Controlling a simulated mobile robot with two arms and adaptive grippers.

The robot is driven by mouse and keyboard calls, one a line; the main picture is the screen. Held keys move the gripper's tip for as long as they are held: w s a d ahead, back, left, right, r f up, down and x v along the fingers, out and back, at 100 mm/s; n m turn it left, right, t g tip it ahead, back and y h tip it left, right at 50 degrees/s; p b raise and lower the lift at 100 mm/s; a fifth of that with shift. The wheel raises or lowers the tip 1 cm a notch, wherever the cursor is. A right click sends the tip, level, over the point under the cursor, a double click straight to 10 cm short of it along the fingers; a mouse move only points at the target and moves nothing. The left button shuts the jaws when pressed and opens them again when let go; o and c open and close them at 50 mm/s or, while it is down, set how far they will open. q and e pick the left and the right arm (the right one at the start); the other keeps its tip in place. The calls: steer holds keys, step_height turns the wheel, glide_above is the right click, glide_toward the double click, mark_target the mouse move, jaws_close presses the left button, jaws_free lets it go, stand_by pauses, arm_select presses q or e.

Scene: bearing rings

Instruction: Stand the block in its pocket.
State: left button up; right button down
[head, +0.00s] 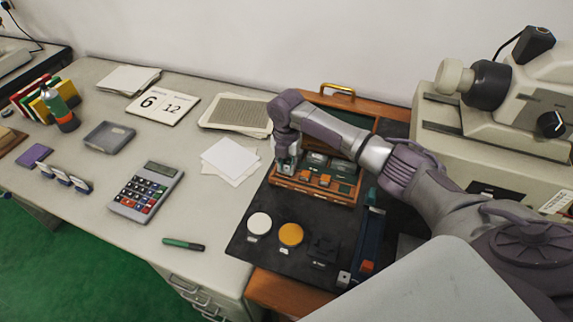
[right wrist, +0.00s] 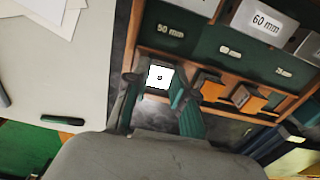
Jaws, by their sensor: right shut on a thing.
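My right gripper (head: 288,165) points down at the left end of a wooden case (head: 322,193) with a green lining. In the right wrist view its two fingers (right wrist: 161,98) are closed around a block (right wrist: 158,77) with a bright white face and a small dark mark. The block is at the case's left end, below the "50 mm" label (right wrist: 171,30). I cannot tell whether its lower end is inside a pocket; that part is hidden. My left gripper is not in view.
Orange-topped blocks (right wrist: 211,86) stand in the case right of the gripper, with grey blocks (right wrist: 261,18) behind. A white disc (head: 259,223) and an orange disc (head: 290,234) lie on the black mat (head: 245,243). A beige machine (head: 490,165) stands at the right.

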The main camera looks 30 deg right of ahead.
steer(key=shift+f, duration=0.15)
steer(key=c, duration=0.9)
jaws_free()
step_height(320, 180, up, 9)
steer(key=p, duration=0.8)
steer(key=shift+f, duration=0.15)
steer(key=shift+f, duration=0.1)
steer(key=shift+s+f, duration=0.1)
